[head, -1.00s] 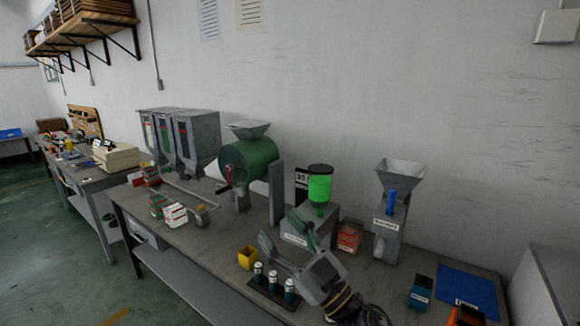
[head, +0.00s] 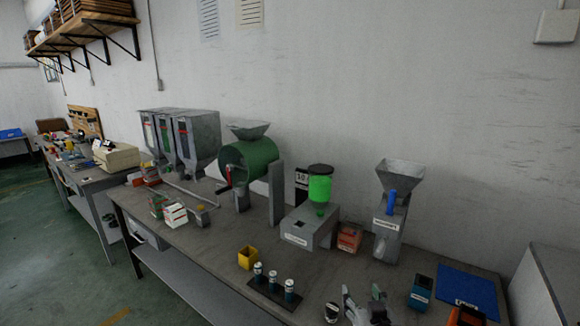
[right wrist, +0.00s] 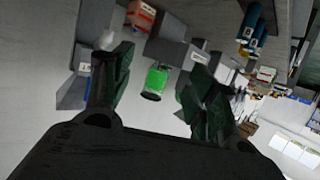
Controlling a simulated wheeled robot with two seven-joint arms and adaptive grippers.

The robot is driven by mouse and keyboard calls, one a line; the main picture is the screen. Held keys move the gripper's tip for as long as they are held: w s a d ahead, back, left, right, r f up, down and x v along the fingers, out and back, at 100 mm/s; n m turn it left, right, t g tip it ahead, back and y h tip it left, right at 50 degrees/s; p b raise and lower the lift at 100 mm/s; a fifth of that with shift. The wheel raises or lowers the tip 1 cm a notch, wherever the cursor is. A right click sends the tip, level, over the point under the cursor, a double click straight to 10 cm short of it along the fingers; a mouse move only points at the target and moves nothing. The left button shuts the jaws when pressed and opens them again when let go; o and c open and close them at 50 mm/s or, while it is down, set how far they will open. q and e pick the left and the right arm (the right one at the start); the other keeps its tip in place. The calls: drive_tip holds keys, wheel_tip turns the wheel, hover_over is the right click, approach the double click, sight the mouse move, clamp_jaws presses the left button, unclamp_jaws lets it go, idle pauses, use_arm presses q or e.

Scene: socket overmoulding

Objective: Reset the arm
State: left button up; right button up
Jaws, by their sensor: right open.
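My right gripper (head: 362,305) is low at the bottom edge of the head view, over the front of the workbench (head: 215,240). In the right wrist view its two fingers (right wrist: 155,85) are spread apart with nothing between them. The green-topped dispenser (head: 319,190) stands at the back of the bench, apart from the gripper, and it shows beyond the fingers in the right wrist view (right wrist: 156,80). Three small capped cylinders stand on a dark rack (head: 270,300) left of the gripper. My left gripper is out of view.
A green drum (head: 245,163) stands further left. The bench between rack and dispenser is clear.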

drive_tip(key=s+d+f+n+g, duration=0.1)
drive_tip(key=s+d+f+g, duration=0.1)
drive_tip(key=s+f+g, duration=0.55)
drive_tip(key=s+d+f+n+g, duration=0.1)
drive_tip(key=s+d+f+g, duration=0.15)
drive_tip(key=s+f, duration=0.85)
drive_tip(key=s+f+g, duration=0.2)
drive_tip(key=s+f, duration=0.1)
drive_tip(key=f, duration=2.9)
drive_tip(key=s+d+f, duration=0.2)
drive_tip(key=s+f, duration=0.7)
drive_tip(key=s, duration=0.2)
drive_tip(key=s+d+f+g, duration=0.1)
drive_tip(key=s+d+f, duration=0.2)
drive_tip(key=s+f, duration=0.7)
drive_tip(key=shift+s+d, duration=0.3)
drive_tip(key=shift+s, duration=0.25)
